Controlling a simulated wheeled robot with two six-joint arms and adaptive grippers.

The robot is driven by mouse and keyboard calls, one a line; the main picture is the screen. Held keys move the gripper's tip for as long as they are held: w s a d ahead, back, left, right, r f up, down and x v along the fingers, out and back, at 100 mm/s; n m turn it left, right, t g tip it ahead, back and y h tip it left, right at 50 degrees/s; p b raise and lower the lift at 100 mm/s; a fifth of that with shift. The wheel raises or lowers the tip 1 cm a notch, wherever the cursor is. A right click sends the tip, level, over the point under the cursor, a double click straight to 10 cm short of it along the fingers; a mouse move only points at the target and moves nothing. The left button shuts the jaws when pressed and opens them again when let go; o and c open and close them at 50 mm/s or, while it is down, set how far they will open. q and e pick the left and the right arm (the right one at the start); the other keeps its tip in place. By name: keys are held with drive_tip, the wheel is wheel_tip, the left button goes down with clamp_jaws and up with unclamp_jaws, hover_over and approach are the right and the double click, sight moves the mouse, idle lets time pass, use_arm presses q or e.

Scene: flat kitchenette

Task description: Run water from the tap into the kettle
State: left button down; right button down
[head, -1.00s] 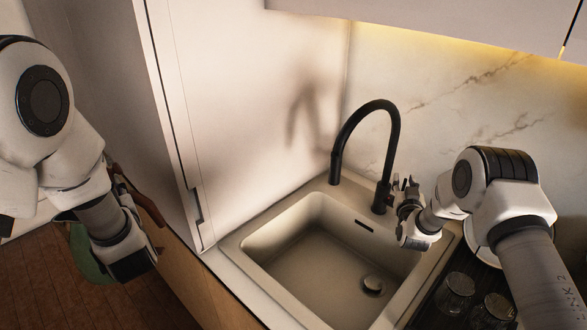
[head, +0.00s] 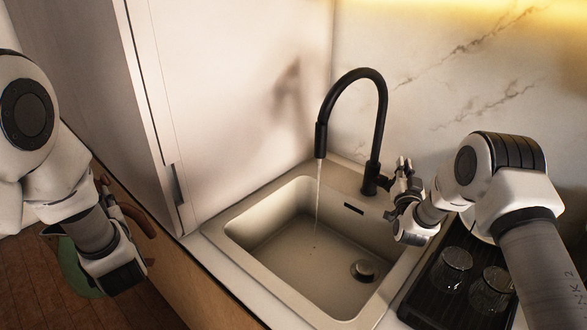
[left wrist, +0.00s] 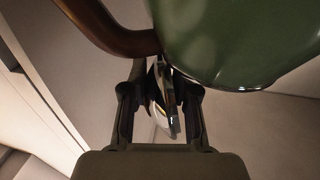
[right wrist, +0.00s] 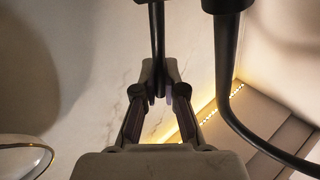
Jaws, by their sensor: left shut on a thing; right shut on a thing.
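The black tap (head: 381,115) arches over the sink (head: 225,232), and a thin stream of water (head: 317,200) falls from its spout into the basin. My right gripper (head: 396,184) is at the tap's base, shut on the thin black tap lever (right wrist: 157,40). The green kettle (head: 78,268) with its brown handle (head: 140,218) is at the lower left, outside the sink and partly hidden by my left arm. In the left wrist view, my left gripper (left wrist: 163,98) is shut on a thin shiny part of the kettle, below the green body (left wrist: 235,40).
A tall white cabinet (head: 215,90) stands left of the sink, between the kettle's side and the tap. Glasses (head: 452,268) stand on a dark tray (head: 425,300) right of the sink. The basin is empty apart from its drain (head: 362,270).

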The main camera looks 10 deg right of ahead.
drive_tip(key=shift+s+d+m, duration=0.1)
drive_tip(key=shift+m, duration=0.2)
drive_tip(key=c, duration=1.2)
unclamp_jaws()
drive_tip(key=shift+c, duration=0.2)
wheel_tip(320, 180, up, 10)
drive_tip(key=shift+f, duration=0.1)
